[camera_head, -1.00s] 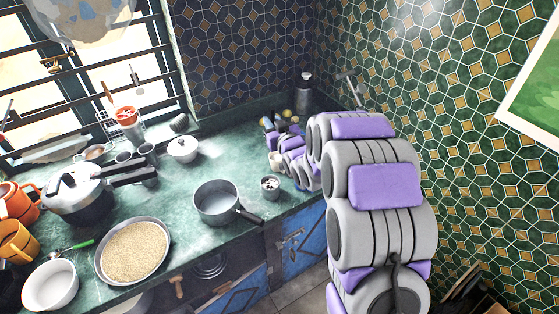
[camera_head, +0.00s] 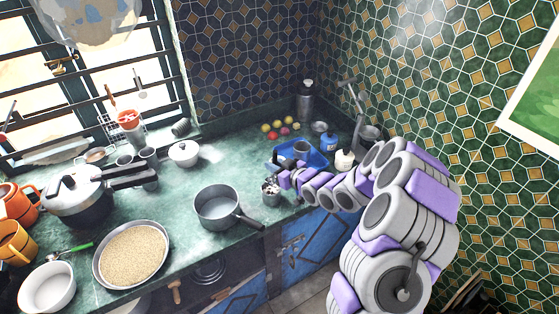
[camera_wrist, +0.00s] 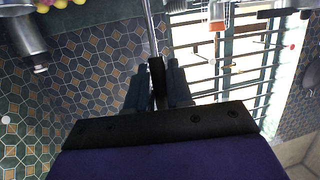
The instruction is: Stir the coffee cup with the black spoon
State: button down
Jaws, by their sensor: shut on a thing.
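A small metal cup (camera_head: 271,192) stands near the front edge of the counter, right of the grey saucepan; I take it for the coffee cup, but its contents are too small to make out. My gripper (camera_head: 284,180) is just right of the cup and close to its rim. In the wrist view my gripper (camera_wrist: 157,84) is shut on the dark handle of a long thin spoon (camera_wrist: 156,68), whose shaft turns metallic further up and leaves the frame. The spoon's bowl is hidden, so I cannot tell whether it is inside the cup.
A grey saucepan (camera_head: 217,207) points its handle toward the cup. A blue tray (camera_head: 318,159) with a dark mug (camera_head: 302,150) lies behind my arm, near a white bottle (camera_head: 344,160). A grain pan (camera_head: 103,270) and pressure cooker (camera_head: 82,200) stand left.

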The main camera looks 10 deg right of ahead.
jog(key=shift+w+a+f+g+h+p, duration=0.15)
jog(key=shift+w+a+f+g+p, duration=0.2)
jog(key=shift+a+p, duration=0.15)
jog(key=shift+w+a+f+g+h+p, duration=0.15)
jog(key=shift+w+a+f+g+p, duration=0.15)
jog(key=shift+a+p, duration=0.15)
jog(key=f, duration=0.1)
jog(key=d+f+b, duration=0.1)
jog(key=f, duration=0.2)
jog(key=shift+d, duration=0.35)
jog(key=shift+a+f+b, duration=0.25)
jog(key=shift+a+b, duration=0.05)
jog(key=shift+a, duration=0.25)
